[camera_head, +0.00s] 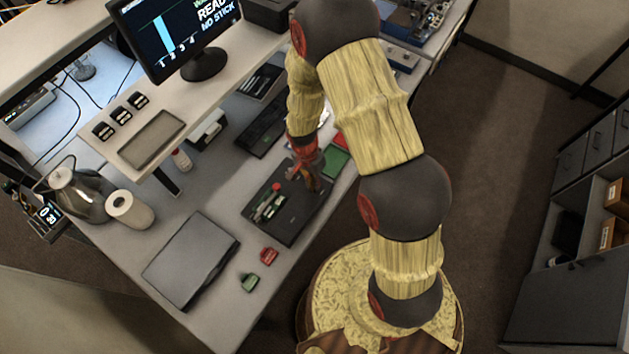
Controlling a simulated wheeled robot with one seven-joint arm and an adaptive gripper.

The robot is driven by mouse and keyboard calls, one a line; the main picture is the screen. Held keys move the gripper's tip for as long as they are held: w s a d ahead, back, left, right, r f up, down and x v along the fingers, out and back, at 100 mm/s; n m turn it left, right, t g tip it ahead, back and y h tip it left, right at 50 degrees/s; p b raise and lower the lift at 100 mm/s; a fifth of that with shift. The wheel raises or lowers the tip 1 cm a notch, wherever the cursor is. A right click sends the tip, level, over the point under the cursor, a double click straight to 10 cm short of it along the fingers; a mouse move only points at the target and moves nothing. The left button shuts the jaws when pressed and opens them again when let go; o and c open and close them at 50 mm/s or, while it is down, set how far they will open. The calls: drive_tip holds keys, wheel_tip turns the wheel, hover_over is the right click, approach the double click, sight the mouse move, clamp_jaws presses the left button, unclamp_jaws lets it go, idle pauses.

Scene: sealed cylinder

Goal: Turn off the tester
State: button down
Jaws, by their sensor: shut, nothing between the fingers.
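A flat black panel (290,222) lies on the grey desk in front of my arm. A green and grey item and a small red piece (276,187) sit on its left part. Their details are too small to read, and I cannot tell for sure that this is the tester. My gripper (314,186) is shut and empty, pointing down over the upper right part of the panel. I cannot tell whether its fingertips touch the panel. A monitor (185,35) on the raised shelf shows large text, partly cut off by the frame.
A closed grey laptop-like slab (192,260) lies at the front left, with a red block (268,256) and a green block (249,283) beside it. A green piece (335,160) lies near my gripper. A keyboard (262,128), paper roll (130,210) and kettle (80,192) stand further away.

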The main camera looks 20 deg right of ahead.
drive_tip(key=shift+s+d+f+b, duration=0.15)
drive_tip(key=shift+f+b, duration=0.5)
drive_tip(key=shift+b, duration=0.5)
drive_tip(key=shift+s+r, duration=0.15)
drive_tip(key=shift+r, duration=0.1)
drive_tip(key=shift+w+a, duration=0.55)
drive_tip(key=shift+w, duration=0.25)
drive_tip(key=shift+r, duration=0.2)
drive_tip(key=shift+r, duration=0.3)
wheel_tip(320, 180, up, 13)
drive_tip(key=w+a+p, duration=0.1)
drive_tip(key=shift+w+a, duration=0.15)
drive_tip(key=shift+w, duration=0.2)
